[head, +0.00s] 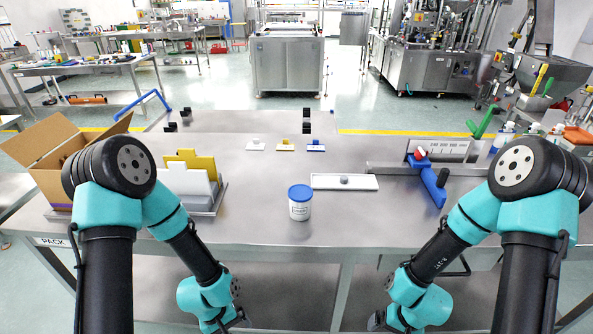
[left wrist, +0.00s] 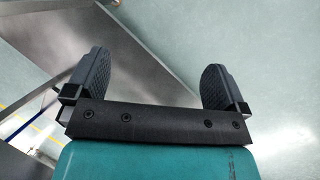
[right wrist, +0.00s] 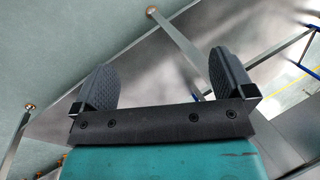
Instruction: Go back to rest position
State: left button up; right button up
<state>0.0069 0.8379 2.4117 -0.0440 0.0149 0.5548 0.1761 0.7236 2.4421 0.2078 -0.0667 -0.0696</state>
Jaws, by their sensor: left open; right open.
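My left gripper (left wrist: 153,85) is open and empty in the left wrist view, with bare floor and the table's underside beyond it. My right gripper (right wrist: 160,80) is open and empty in the right wrist view, with table legs and floor beyond it. In the head view both arms hang down in front of the table's front edge, their wrists below the tabletop. A white jar with a blue lid (head: 300,203) stands upright on the table between the arms, apart from both grippers.
The steel table (head: 270,232) lies ahead. The front strip of the table is clear.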

pick_arm(q)
jog(key=a+f+m, duration=0.1)
jog(key=s+a+f+m+t, duration=0.2)
jog(key=f+m, duration=0.1)
pick_arm(e)
notch_tip(320, 180, down, 6)
jog(key=s+a+n, duration=0.1)
jog(key=a, duration=0.2)
jog(key=shift+s+n+t, duration=0.3)
jog(key=shift+s, duration=0.05)
jog(key=shift+d+r, duration=0.1)
dwell(0.5)
